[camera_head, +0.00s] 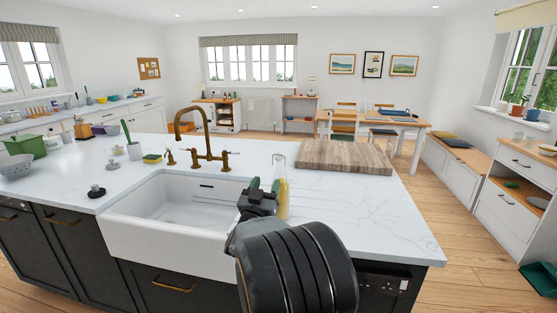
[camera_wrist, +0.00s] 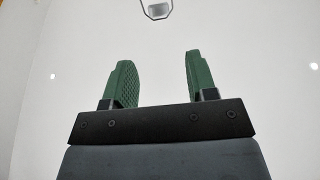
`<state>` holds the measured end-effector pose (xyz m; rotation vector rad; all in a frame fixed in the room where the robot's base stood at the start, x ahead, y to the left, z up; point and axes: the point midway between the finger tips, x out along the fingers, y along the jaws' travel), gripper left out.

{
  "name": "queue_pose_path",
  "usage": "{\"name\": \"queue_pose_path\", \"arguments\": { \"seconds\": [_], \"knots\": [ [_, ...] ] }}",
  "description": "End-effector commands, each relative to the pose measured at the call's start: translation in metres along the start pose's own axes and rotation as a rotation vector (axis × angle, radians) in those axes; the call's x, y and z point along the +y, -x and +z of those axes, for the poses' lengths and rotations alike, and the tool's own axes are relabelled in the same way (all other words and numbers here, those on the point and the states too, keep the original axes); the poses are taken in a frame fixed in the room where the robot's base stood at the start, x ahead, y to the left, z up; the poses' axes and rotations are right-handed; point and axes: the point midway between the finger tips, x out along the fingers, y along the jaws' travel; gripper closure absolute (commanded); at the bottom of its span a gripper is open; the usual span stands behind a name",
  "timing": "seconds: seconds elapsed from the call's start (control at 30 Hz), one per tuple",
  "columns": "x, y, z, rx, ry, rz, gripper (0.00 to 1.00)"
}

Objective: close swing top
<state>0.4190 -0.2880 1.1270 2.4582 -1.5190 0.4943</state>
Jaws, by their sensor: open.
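A clear glass bottle (camera_head: 283,196) with yellow liquid stands upright on the white island worktop, just right of the sink. Its neck rises above the liquid; the state of its swing top is too small to tell in the head view. In the wrist view a wire loop with a pale piece inside, apparently the swing top (camera_wrist: 157,9), shows at the top edge, beyond the fingertips. My gripper (camera_head: 265,184) is beside the bottle, on its left, with green fingers apart. In the wrist view my gripper (camera_wrist: 160,66) is open and empty between the fingers.
A wooden chopping board (camera_head: 345,157) lies behind and right of the bottle. The white sink (camera_head: 160,235) and brass tap (camera_head: 207,148) are to the left. The worktop right of the bottle is clear.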

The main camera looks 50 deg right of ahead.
Motion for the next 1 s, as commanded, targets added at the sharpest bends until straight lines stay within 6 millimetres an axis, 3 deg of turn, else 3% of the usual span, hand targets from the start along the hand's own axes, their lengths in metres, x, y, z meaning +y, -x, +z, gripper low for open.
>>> {"name": "queue_pose_path", "arguments": {
  "seconds": [0.6, 1.0],
  "knots": [
    [0.001, -0.107, 0.000, -0.005, -0.001, 0.003, 0.48],
    [0.001, -0.130, 0.002, -0.005, -0.002, 0.001, 0.48]
  ]
}}
